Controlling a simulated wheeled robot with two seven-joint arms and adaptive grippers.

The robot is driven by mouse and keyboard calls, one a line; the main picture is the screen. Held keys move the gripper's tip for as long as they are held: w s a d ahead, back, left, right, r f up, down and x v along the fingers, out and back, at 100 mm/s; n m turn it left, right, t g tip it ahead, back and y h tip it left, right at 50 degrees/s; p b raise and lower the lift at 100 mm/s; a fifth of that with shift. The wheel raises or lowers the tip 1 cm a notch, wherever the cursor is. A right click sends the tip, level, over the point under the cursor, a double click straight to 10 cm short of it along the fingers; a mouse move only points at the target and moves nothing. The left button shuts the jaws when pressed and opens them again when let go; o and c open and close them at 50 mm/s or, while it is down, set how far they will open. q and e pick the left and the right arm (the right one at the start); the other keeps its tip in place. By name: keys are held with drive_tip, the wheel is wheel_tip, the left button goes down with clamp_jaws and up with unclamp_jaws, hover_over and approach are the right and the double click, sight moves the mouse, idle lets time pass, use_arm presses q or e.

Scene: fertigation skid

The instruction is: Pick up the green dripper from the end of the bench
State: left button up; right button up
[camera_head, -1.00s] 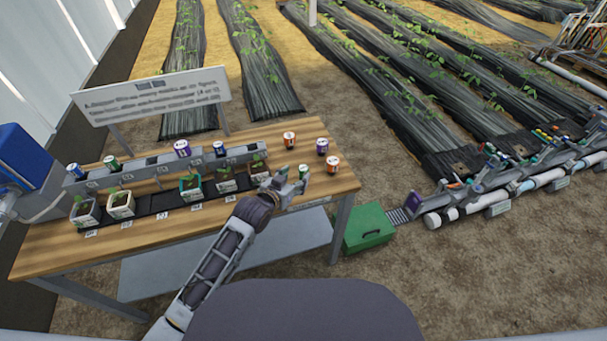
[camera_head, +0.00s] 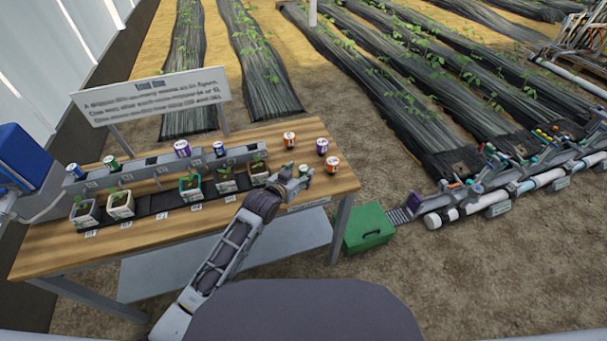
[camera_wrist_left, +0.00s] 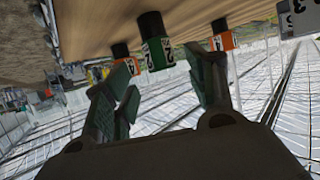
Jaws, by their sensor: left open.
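The green dripper (camera_head: 303,169) stands near the right end of the wooden bench, in front of the orange and purple drippers. In the left wrist view the green dripper (camera_wrist_left: 157,54), with a white number label and a dark end, shows between the finger directions. My left gripper (camera_head: 296,181) is right beside it in the head view and partly overlaps it. In the wrist view the left gripper's fingers (camera_wrist_left: 165,88) are apart, with nothing clamped between them. Contact with the dripper cannot be told. My right gripper is in neither view.
Orange drippers (camera_head: 289,140) (camera_head: 333,164) and a purple dripper (camera_head: 322,147) stand close by. A grey rail (camera_head: 160,172) and several potted seedlings (camera_head: 191,184) fill the bench to the left. A green box (camera_head: 368,229) sits on the ground to the right.

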sight(302, 170)
use_arm(q)
drive_tip(key=shift+x, duration=2.25)
drive_tip(key=shift+w+a+r, duration=0.1)
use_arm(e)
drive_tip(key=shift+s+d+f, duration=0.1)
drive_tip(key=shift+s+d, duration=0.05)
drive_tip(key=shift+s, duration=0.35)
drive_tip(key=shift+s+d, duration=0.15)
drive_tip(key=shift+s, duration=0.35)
